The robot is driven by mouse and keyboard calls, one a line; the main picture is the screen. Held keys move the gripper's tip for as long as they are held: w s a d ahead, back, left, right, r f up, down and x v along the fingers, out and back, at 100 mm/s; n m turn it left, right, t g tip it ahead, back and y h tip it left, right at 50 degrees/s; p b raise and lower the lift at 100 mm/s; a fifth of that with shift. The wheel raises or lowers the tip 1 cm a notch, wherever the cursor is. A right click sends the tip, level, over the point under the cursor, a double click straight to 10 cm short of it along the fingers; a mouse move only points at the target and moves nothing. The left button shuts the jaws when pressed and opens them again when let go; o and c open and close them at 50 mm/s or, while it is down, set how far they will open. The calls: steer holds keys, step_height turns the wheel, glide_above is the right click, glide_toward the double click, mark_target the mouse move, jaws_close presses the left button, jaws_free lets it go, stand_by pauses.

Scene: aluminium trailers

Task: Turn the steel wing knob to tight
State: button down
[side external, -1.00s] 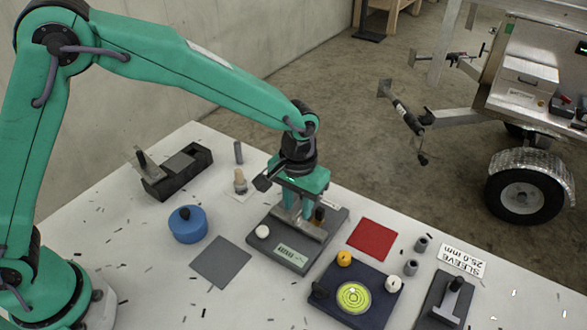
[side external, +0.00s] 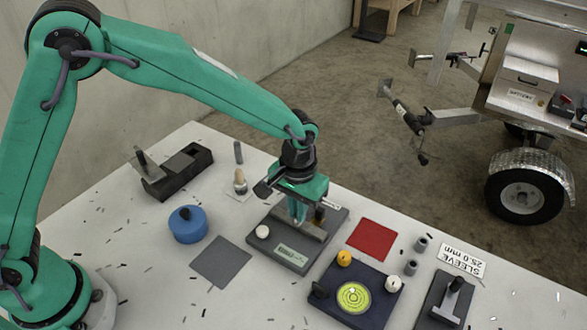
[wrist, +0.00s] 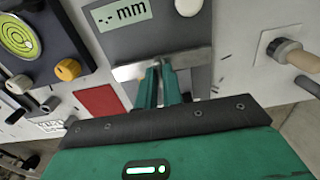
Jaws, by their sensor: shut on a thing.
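The steel wing knob appears to be the bright, flat bar (wrist: 187,61) on the grey block with the small display. In the wrist view my gripper (wrist: 162,72) has its two green fingers at the middle of this bar, and the bar sticks out on both sides of them. In the side external view my gripper (side external: 299,220) points straight down over the block, and the steel bar (side external: 316,229) shows to its right. My gripper is shut on the bar. The fingertips hide the bar's middle and whatever is under it.
The grey block (side external: 284,257) carries a white button (side external: 262,231) and a display reading "-.- mm" (wrist: 122,12). A dark blue plate (side external: 376,306) with a round level stands in front. A red mat (side external: 371,239) lies to the right, a blue round container (side external: 188,226) to the left.

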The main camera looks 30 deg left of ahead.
steer(key=shift+m, duration=0.4)
steer(key=m, duration=0.3)
steer(key=shift+m, duration=0.3)
steer(key=m, duration=0.4)
steer(key=shift+r, duration=0.1)
steer(key=m, duration=0.5)
steer(key=shift+m, duration=1.9)
steer(key=c, duration=1.5)
jaws_free()
steer(key=shift+c, duration=0.2)
